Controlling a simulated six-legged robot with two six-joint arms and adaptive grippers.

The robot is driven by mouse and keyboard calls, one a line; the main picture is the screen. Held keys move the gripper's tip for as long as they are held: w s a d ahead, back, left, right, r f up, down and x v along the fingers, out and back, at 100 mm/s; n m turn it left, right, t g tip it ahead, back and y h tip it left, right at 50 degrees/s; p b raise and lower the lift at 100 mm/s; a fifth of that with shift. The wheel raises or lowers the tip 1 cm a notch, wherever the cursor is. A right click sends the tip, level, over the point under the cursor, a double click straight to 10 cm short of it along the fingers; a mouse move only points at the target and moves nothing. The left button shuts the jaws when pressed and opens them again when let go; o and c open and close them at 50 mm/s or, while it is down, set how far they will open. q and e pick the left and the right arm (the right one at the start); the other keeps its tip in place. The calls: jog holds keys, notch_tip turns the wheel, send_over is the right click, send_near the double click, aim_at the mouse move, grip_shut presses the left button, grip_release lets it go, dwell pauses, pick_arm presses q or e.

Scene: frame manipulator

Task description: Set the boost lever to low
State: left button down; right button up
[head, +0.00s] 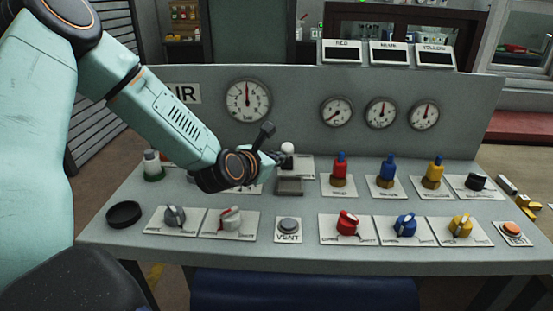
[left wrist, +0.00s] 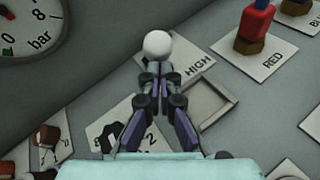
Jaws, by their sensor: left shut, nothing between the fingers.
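The boost lever shows as a white ball knob (head: 287,148) in the middle of the console, just right of my left gripper (head: 276,160). In the left wrist view the white knob (left wrist: 157,44) is just beyond the tips of my left gripper (left wrist: 158,75). The gripper is shut and empty. The fingertips overlap the lower edge of the knob in the picture; I cannot tell whether they touch it. A plate marked HIGH (left wrist: 192,66) lies beside the knob. The lever's stem and any low marking are hidden. My right gripper is out of view.
Red (head: 340,170), blue (head: 387,172) and yellow (head: 434,173) valves stand right of the lever. A row of knobs and the VENT button (head: 289,227) lies in front. Gauges (head: 247,100) line the upright panel behind. A shallow grey frame (left wrist: 208,106) is near the fingers.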

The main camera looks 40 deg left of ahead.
pick_arm(q)
jog(key=shift+w+a+r+g+p, duration=0.15)
jog(key=shift+w+r+g+p, duration=0.15)
jog(key=shift+p, duration=0.1)
jog(key=shift+r, duration=0.15)
jog(key=shift+w+a+r+n+g+h+p, duration=0.3)
jog(key=shift+w+r+g+p, duration=0.15)
jog(key=shift+g+p, duration=0.1)
jog(key=shift+w+a+r+n+g+h+p, duration=0.25)
jog(key=shift+w+r+g+p, duration=0.15)
jog(key=shift+g+p, duration=0.15)
jog(key=shift+w+a+r+n+g+h+p, duration=0.25)
jog(key=shift+w+a+r+g+p, duration=0.5)
jog(key=shift+p, duration=1.15)
jog(key=shift+w+a+r+n+g+h+p, duration=0.1)
jog(key=shift+w+a+r+g+h+p, duration=0.3)
jog(key=shift+w+p, duration=1.05)
jog(key=shift+w+a+r+n+g+h+p, duration=0.15)
jog(key=shift+w+a+r+g+p, duration=0.4)
jog(key=shift+p, duration=1.75)
